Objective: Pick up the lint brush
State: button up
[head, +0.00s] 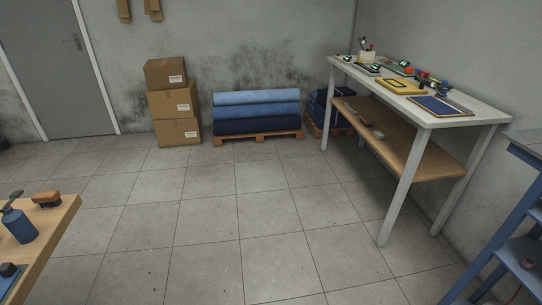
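A small brown brush-like block (46,197) with a darker underside lies near the far right corner of the wooden table (52,230) at the left edge of the head view. It may be the lint brush, but it is too small to be sure. Nothing touches it from above. Small items also lie on the shelf of the white table at right, too small to name. My gripper is not in view.
Beside the block stand a blue bottle (19,226) and a black-knobbed item (9,270). A white table (426,119) with tools, a blue-framed bench (508,220), cartons (172,104) and fabric rolls (256,112) on a pallet stand around. The middle tiled floor (215,215) is clear.

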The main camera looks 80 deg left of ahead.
aim_at(52, 198)
jog(key=i, duration=0.25)
jog(key=u, duration=2.9)
jog(key=i, duration=2.4)
jog(key=u, duration=2.5)
